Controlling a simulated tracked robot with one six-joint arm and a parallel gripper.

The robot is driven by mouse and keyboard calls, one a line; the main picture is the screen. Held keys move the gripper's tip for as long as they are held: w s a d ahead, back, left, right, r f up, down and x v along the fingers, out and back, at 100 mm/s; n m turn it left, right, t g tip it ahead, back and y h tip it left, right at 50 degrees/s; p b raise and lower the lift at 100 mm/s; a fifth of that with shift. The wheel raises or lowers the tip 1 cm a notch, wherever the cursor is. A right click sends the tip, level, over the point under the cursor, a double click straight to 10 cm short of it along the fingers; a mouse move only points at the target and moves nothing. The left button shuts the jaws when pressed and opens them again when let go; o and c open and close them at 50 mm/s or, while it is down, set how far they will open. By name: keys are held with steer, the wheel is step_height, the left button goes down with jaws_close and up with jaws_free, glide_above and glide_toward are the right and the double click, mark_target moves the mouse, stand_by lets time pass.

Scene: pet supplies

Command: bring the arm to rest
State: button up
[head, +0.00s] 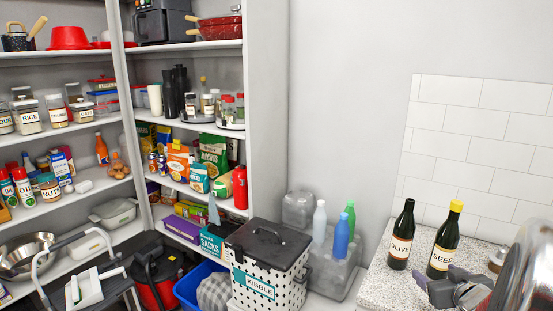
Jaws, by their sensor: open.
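My gripper (440,278) is at the lower right of the head view, in front of the speckled counter (384,285). Its grey fingers are apart and nothing shows between them. A dark bottle labelled "OLIVE" (400,238) stands upright on the counter to the left of the gripper. A dark bottle with a yellow cap (444,243) stands just behind the gripper in the picture, its lower part close to the fingers. I cannot tell whether they touch. My arm hides part of the counter at the right.
A spotted "KIBBLE" bin (265,284) with a black lid stands at the lower middle. Clear containers and bottles (341,234) sit right of it. Full pantry shelves (186,122) fill the left. A step stool (92,285) stands lower left.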

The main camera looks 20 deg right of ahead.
steer(key=w+a+r+g, duration=0.1)
steer(key=a+r, duration=0.3)
steer(key=a, duration=0.4)
steer(key=w+a+r+g, duration=0.1)
steer(key=a+r+g, duration=0.15)
steer(key=a, duration=0.65)
steer(key=s+a+n+y, duration=0.1)
steer(key=s+a, duration=0.3)
steer(key=a, duration=0.4)
steer(key=s+a+n+g+y, duration=0.1)
steer(key=s+a, duration=0.3)
steer(key=a, duration=0.4)
steer(key=s+a+f+g+y, duration=0.1)
steer(key=s+a+y, duration=0.2)
steer(key=a, duration=0.5)
steer(key=shift+s+a+n, duration=0.35)
steer(key=shift+s+n, duration=0.05)
steer(key=shift+s, duration=0.4)
steer(key=shift+d+g, duration=0.1)
steer(key=shift+g, duration=0.15)
